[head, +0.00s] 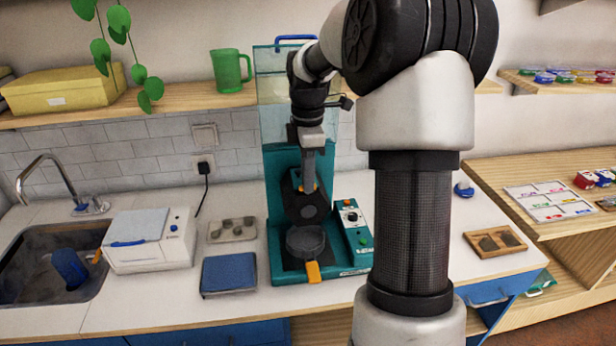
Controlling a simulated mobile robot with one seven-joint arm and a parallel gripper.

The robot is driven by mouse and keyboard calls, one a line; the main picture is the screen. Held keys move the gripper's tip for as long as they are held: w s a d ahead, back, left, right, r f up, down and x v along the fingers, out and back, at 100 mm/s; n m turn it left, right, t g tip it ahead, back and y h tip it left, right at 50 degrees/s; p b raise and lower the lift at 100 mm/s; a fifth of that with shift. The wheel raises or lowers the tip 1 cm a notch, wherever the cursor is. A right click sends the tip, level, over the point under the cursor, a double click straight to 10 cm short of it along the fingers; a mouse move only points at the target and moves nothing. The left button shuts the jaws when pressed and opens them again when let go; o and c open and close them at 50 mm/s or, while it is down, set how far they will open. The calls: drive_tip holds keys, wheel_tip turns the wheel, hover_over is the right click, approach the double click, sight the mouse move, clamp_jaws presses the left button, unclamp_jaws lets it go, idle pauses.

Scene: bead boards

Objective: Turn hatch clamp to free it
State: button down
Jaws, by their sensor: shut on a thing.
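The teal machine (274,225) stands on the white counter, with a clear panel (272,92) with a blue handle rising at its back. My gripper (308,184) points down in front of the machine's upright back.
A control box (352,222) with a dial adjoins the machine at right. A blue book-like block (229,274), a tray with grey pieces (232,229) and a white box (150,240) are at left. My arm hides the counter at right of the machine.

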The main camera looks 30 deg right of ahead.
drive_tip(key=c, duration=1.9)
unclamp_jaws()
drive_tip(key=shift+o, duration=0.2)
wheel_tip(320, 180, up, 18)
drive_tip(key=shift+f+p, duration=0.25)
drive_tip(key=shift+p, duration=0.1)
